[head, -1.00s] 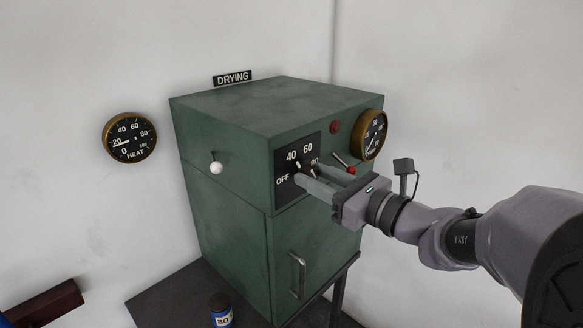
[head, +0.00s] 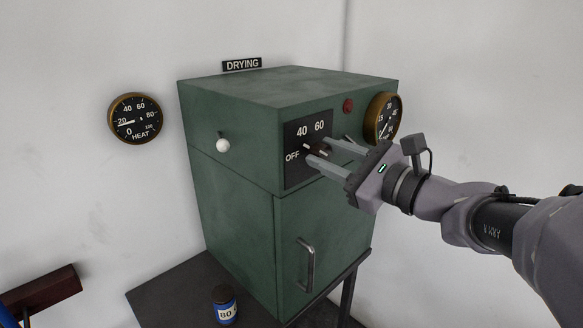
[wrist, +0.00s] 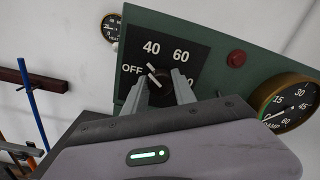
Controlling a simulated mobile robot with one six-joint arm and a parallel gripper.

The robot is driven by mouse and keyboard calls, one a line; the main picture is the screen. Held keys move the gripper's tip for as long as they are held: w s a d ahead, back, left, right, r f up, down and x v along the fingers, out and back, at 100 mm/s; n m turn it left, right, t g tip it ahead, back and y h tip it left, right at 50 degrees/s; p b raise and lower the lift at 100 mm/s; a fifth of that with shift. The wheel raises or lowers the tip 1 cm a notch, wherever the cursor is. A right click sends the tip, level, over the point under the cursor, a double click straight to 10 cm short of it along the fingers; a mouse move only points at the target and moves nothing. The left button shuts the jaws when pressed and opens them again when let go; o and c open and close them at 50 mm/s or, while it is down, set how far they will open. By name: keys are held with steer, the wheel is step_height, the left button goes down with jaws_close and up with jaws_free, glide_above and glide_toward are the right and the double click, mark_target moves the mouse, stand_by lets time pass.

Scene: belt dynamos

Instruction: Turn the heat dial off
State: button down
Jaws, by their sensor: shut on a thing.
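The heat dial (head: 311,148) is a small dark knob with a white mark, on a black plate (head: 296,172) marked OFF, 40 and 60 on the green cabinet's front. It also shows in the wrist view (wrist: 154,74), where its white mark tilts up and left, between OFF and 40. My gripper (head: 319,152) is shut on the dial, one finger on each side. In the wrist view, the fingertips (wrist: 160,80) flank the knob, and the right finger covers part of the plate's higher numbers.
A round HEAT gauge (head: 135,118) hangs on the wall at left, its needle near 20. A white-knobbed lever (head: 223,145) is on the cabinet's left side. A DAMP gauge (wrist: 288,104) and red lamp (head: 348,105) are right of the dial. A blue jar (head: 224,305) stands below.

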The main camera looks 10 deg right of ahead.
steer(key=n+b, duration=0.2)
steer(key=b, duration=0.1)
steer(key=n+b, duration=0.2)
steer(key=shift+f+b, duration=0.35)
steer(key=shift+b, duration=0.05)
steer(key=n+b, duration=0.3)
steer(key=shift+r, duration=0.15)
steer(key=shift+r+b, duration=0.1)
steer(key=shift+b, duration=0.2)
steer(key=c, duration=1)
jaws_free()
steer(key=shift+s, duration=0.1)
steer(key=p+v, duration=0.2)
steer(key=v, duration=1.5)
steer(key=shift+d, duration=0.15)
